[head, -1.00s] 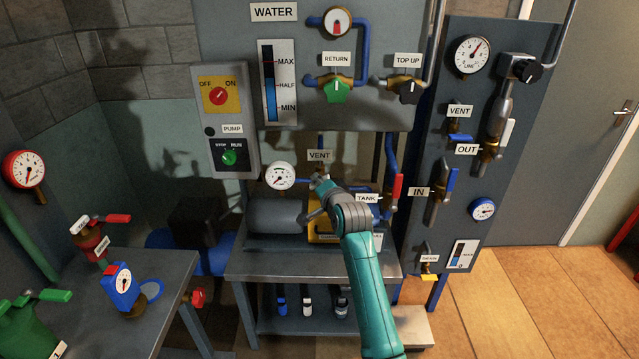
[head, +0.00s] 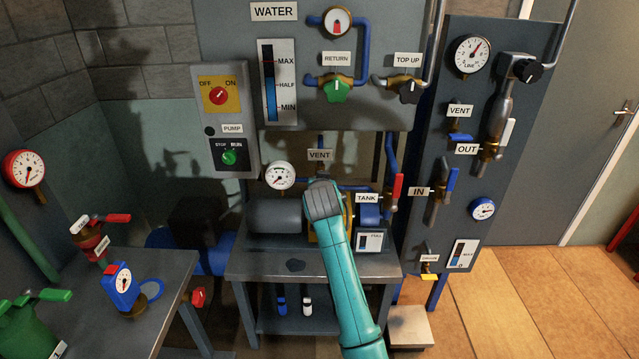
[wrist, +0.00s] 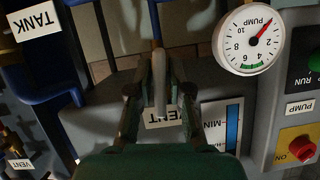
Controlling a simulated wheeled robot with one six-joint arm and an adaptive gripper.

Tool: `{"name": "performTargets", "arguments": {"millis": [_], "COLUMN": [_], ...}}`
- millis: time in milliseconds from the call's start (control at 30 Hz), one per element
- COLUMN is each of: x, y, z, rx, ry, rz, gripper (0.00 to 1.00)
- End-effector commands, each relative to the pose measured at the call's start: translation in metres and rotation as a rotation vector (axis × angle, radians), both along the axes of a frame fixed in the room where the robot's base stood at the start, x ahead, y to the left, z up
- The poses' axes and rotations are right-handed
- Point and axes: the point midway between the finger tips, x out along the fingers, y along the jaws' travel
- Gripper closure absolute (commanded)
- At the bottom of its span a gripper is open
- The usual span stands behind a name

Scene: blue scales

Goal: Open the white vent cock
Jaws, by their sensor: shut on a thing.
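In the wrist view, which is turned upside down, my gripper (wrist: 157,62) is shut on a pale grey-white lever (wrist: 159,90), the white vent cock's handle. One finger lies along each side of it. A VENT label (wrist: 165,115) is just behind the lever.
The white pump gauge (head: 280,176) is close on the left; its needle is clear in the wrist view (wrist: 250,40). A TANK label (head: 367,198) and a red lever (head: 397,187) are to the right. The grey bench (head: 250,264) lies below.

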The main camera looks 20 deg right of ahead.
Motion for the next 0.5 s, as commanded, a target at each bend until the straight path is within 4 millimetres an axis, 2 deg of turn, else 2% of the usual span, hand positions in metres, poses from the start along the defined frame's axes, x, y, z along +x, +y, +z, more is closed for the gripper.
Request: {"name": "performTargets", "arguments": {"millis": [200,500], "x": [0.0008,0.0006], "y": [-0.0011,-0.0011], "z": [0.0039,0.0042], "rx": [-0.095,-0.141], "ry": [0.019,0.032], "rz": [-0.001,-0.002], "gripper": [1.0,1.0]}}
